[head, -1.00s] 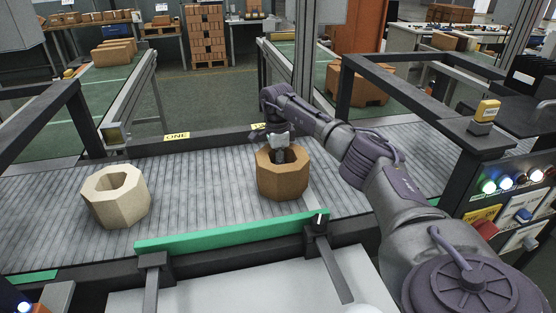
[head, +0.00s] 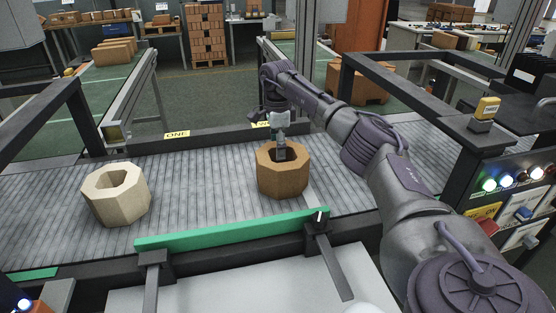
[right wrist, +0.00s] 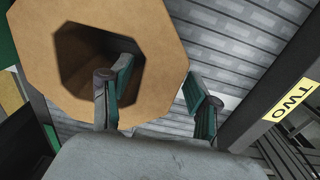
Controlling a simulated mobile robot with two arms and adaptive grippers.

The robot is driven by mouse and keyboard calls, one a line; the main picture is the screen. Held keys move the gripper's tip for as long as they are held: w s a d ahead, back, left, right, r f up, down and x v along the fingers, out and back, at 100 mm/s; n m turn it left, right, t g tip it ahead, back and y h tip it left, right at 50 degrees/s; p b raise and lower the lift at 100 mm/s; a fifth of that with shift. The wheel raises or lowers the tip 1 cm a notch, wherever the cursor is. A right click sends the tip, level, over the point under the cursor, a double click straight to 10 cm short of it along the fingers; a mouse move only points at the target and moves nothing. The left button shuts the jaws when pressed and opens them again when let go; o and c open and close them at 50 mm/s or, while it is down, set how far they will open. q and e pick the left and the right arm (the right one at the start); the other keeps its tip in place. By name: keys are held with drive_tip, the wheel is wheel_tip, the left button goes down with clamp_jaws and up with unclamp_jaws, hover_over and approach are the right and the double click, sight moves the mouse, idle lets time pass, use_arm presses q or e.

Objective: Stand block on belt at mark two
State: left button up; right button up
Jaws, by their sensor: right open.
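A brown octagonal block with a hole (head: 285,183) stands upright on the grey slatted belt (head: 205,190), near the yellow TWO label. That label (right wrist: 290,99) is clear in the right wrist view and mostly hidden by my gripper in the head view. My right gripper (head: 280,149) points down at the block, open. In the right wrist view, one finger of the gripper (right wrist: 158,72) is over the block's hole and the other is beyond its outer edge, with the block's wall (right wrist: 165,45) between them. I cannot tell whether they touch it. My left gripper is out of view.
A cream octagonal block (head: 116,205) stands on the belt at left, near the yellow ONE label (head: 177,134). A green guide rail (head: 232,232) runs along the belt's front edge. Dark frames (head: 425,85) rise at the sides. The belt between the blocks is clear.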

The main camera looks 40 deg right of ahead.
wheel_tip(320, 180, up, 7)
drive_tip(key=shift+w+f, duration=0.1)
drive_tip(key=shift+f, duration=0.05)
idle(0.6)
